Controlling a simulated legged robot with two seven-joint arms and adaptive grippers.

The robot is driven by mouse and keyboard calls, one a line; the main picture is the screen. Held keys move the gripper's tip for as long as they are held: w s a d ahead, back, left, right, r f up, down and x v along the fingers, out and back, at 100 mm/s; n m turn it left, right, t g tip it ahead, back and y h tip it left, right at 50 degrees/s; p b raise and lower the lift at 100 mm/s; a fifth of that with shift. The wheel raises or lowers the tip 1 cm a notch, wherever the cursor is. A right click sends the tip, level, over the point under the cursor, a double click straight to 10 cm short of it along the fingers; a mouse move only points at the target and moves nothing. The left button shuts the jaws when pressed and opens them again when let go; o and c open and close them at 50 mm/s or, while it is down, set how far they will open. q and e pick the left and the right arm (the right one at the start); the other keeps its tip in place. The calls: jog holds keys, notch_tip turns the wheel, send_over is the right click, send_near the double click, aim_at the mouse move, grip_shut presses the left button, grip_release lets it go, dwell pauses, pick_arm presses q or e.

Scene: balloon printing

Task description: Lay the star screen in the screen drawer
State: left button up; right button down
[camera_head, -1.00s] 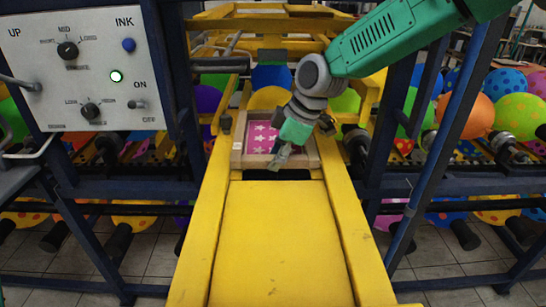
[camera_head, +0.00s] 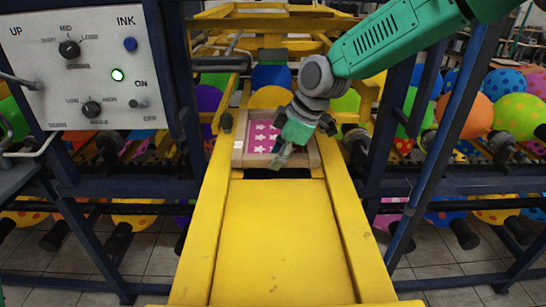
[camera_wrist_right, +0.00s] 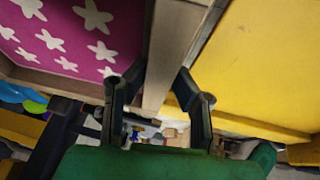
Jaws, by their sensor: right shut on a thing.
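The star screen (camera_head: 262,137) is a magenta panel with white stars in a wooden frame. It lies across the yellow rails at the far end of the yellow panel, with a dark opening in front of its near edge. My right gripper (camera_head: 284,158) is at the frame's near right part. In the right wrist view, my right gripper (camera_wrist_right: 158,95) is shut on the frame's wooden bar, with the star screen (camera_wrist_right: 70,35) to the left of its fingers. I cannot tell whether the frame rests fully on the rails. My left gripper is not in view.
The yellow panel (camera_head: 275,240) is clear between two raised yellow rails. A control box (camera_head: 75,65) stands at the left on dark blue posts. Colourful balloons (camera_head: 480,112) sit on both sides, and a dark post (camera_head: 405,150) stands close by my right arm.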

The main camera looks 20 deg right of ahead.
aim_at(287, 166)
jog(key=shift+s+d+f, duration=0.2)
jog(key=shift+s+f, duration=0.05)
jog(key=shift+f, duration=0.25)
jog(key=shift+s+d+f, duration=0.2)
jog(key=shift+s+f, duration=0.05)
jog(key=shift+f, duration=0.25)
jog(key=shift+s+d+f, duration=0.2)
jog(key=shift+s+f, duration=0.05)
jog(key=shift+f, duration=0.25)
jog(key=c, duration=1.3)
grip_release()
jog(key=shift+o, duration=0.2)
jog(key=shift+w+f, duration=0.2)
jog(key=shift+w, duration=0.2)
jog(key=shift+d, duration=0.45)
jog(key=shift+r, duration=0.15)
jog(key=v, duration=1.1)
jog(key=shift+w+d+r, duration=0.15)
jog(key=shift+w+r, duration=0.15)
jog(key=shift+r, duration=0.25)
